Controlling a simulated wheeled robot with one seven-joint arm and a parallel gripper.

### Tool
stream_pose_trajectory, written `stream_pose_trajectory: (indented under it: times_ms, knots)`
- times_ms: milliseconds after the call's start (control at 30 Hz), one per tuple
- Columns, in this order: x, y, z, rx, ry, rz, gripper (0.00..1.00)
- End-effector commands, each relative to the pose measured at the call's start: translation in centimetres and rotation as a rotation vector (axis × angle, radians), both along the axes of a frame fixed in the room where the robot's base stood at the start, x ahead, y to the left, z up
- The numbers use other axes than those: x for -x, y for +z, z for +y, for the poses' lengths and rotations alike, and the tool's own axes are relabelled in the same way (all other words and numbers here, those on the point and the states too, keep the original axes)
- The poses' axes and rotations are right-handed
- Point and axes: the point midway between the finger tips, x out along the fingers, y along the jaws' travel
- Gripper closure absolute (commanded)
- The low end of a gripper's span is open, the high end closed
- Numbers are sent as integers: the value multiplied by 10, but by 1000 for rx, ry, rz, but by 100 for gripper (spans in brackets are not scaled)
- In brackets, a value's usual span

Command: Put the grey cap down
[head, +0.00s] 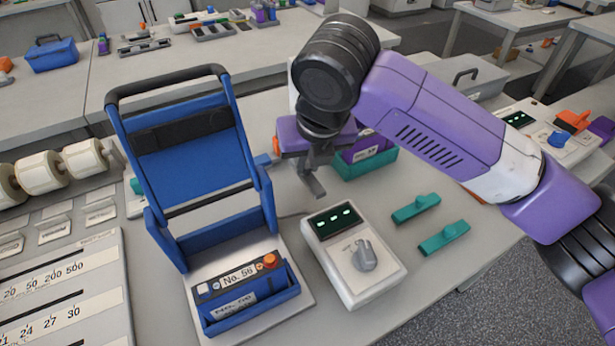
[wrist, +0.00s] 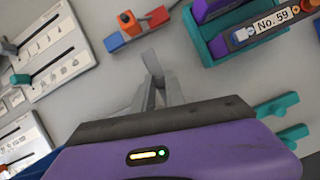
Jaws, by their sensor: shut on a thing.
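My gripper (head: 317,188) hangs over the table behind the grey device, its grey fingers pointing down. In the wrist view the fingers (wrist: 157,88) are close together and shut on a small grey piece, the grey cap (wrist: 152,62). The cap is hard to tell from the grey fingers, and I cannot make it out in the head view. The fingertips appear near the table, but I cannot tell whether the cap touches it.
A blue holder (head: 187,165) with a raised frame carries battery No. 56 (head: 235,284). The grey device (head: 352,256) with a display and knob stands to its right. Two teal bars (head: 415,208) lie farther right. A teal tray (wrist: 218,42) holds purple battery No. 59 (wrist: 265,27).

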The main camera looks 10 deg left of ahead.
Motion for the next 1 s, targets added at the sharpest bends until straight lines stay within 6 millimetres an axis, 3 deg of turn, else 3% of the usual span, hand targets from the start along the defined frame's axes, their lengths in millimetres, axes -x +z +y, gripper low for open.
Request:
stream_pose_trajectory:
  times_ms: [300, 533, 567, 700, 1000]
  knots:
    - [1, -39, 0, 1, 0, 4, 100]
    - [0, -42, 0, 1, 1, 1, 100]
    - [0, -42, 0, 0, 0, 1, 83]
    - [0, -42, 0, 0, 0, 1, 59]
    - [1, -41, 0, 0, 0, 1, 59]
